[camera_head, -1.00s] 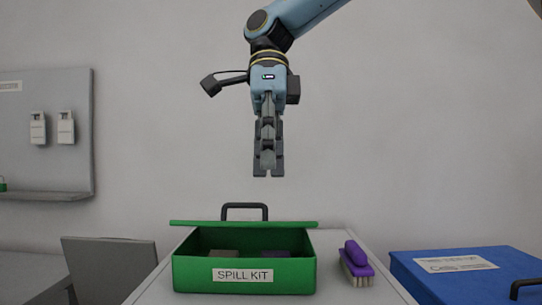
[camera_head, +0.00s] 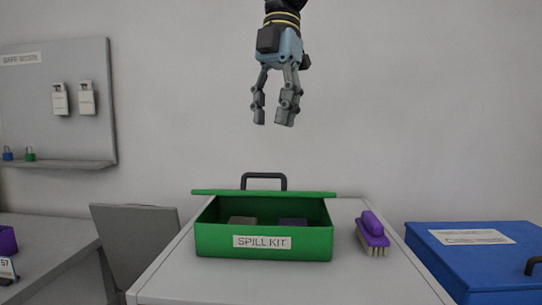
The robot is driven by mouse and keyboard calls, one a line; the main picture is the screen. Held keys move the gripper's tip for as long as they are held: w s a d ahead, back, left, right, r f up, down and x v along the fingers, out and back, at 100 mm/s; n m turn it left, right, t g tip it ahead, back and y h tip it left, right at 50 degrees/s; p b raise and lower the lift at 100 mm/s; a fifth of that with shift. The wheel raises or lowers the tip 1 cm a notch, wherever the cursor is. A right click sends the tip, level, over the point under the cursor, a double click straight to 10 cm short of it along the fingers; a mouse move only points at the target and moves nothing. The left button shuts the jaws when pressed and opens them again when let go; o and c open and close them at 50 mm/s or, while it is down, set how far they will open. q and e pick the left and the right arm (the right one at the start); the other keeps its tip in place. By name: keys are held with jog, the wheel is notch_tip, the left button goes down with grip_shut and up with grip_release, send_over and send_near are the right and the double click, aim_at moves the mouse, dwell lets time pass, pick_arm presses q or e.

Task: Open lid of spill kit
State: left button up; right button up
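The green spill kit (camera_head: 213,240) stands on a light grey cabinet top, with a white label on its front. Its green lid (camera_head: 225,192) is swung back behind the box, with the dark handle (camera_head: 264,177) sticking up at the rear. Inside, a greyish block (camera_head: 243,221) and a dark purplish block (camera_head: 293,222) show. My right gripper (camera_head: 273,116) hangs in the air well above the box, pointing down. Its fingers are apart and nothing is between them. My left gripper is not in view.
A purple brush (camera_head: 373,232) lies right of the kit on the cabinet top (camera_head: 170,278). A blue chest (camera_head: 465,263) stands at the right. A grey panel with a shelf (camera_head: 60,163) and small padlocks is on the left wall.

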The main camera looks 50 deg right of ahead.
jog(key=w+d+r+m+h+p, duration=0.15)
jog(key=w+d+m+p, duration=0.4)
jog(key=m, duration=0.75)
jog(key=shift+n, duration=0.3)
jog(key=f, duration=0.7)
jog(key=s+a+f, duration=0.1)
jog(key=f, duration=0.3)
jog(key=shift+f, duration=0.55)
grip_shut()
jog(key=shift+r, duration=0.1)
